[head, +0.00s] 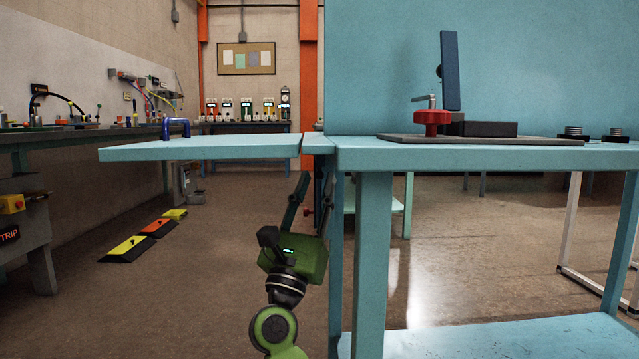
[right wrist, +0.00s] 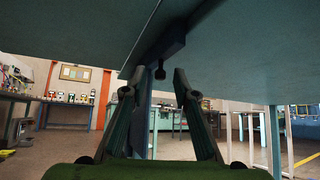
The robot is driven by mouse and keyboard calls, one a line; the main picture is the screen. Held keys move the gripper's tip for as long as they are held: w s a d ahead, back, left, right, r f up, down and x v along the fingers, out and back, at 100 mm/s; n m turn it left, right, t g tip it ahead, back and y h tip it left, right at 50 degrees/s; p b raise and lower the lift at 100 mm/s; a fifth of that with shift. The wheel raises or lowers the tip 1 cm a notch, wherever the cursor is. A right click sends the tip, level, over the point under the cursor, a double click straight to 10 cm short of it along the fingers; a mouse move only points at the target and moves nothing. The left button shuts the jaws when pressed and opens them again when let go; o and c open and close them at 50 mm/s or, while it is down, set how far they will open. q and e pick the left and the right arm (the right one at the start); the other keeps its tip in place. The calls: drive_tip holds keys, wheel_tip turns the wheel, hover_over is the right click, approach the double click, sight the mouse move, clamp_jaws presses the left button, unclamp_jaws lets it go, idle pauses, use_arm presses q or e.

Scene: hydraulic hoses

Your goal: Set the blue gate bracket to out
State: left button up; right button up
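The gate is a light teal flap (head: 210,149), standing level to the left of the bench top, with a blue handle (head: 176,127) on it. In the right wrist view a dark blue bracket (right wrist: 176,38) sits under the teal tops near the seam, with a black knob (right wrist: 160,73) hanging below. In the head view that spot is mostly hidden behind the gripper and bench edge. My right gripper (head: 314,180) is below the seam, pointing up. Its fingers (right wrist: 154,84) are apart and empty, just short of the knob. My left gripper is out of view.
A bench leg (head: 372,265) stands right of my right arm.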

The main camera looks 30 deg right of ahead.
drive_tip(key=shift+x, duration=1.5)
clamp_jaws()
drive_tip(key=shift+b, duration=0.3)
